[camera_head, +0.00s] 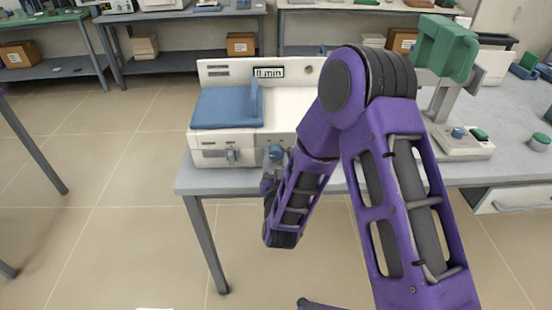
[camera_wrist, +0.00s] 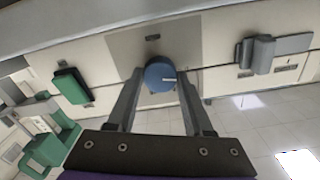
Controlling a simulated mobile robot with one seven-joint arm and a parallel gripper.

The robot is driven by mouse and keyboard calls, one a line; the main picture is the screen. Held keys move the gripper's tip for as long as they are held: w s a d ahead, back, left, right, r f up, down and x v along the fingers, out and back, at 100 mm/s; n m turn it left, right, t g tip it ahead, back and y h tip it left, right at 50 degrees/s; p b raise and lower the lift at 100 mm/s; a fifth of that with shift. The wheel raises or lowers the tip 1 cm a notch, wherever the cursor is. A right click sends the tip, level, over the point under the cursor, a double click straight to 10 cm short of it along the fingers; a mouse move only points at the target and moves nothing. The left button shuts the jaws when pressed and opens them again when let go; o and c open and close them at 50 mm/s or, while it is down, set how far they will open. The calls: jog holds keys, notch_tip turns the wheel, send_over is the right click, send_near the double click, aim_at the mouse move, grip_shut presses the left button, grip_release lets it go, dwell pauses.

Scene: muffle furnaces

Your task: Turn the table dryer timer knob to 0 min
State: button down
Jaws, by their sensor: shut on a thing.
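The table dryer (camera_head: 290,105) is a white device with a blue lid on the grey table. Its small display (camera_head: 268,72) shows a reading in min; the digits are too small to read surely. The blue round timer knob (camera_head: 276,153) is on the dryer's front face. My gripper (camera_wrist: 160,80) is shut on the knob, one finger on each side. In the head view my gripper (camera_head: 274,164) is at the front face, partly hidden by my arm.
A grey latch-like lever (camera_wrist: 262,54) is on the front face beside the knob; it also shows in the head view (camera_head: 231,157). A green-topped device (camera_head: 446,48) stands to the right on the table. The floor before the table is clear.

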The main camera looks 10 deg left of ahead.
jog(key=shift+n, duration=0.6)
jog(key=shift+c, duration=1.5)
grip_release()
jog(key=p+v, duration=0.4)
jog(key=v, duration=1.3)
jog(key=shift+s, duration=0.2)
jog(key=shift+d+r, duration=0.1)
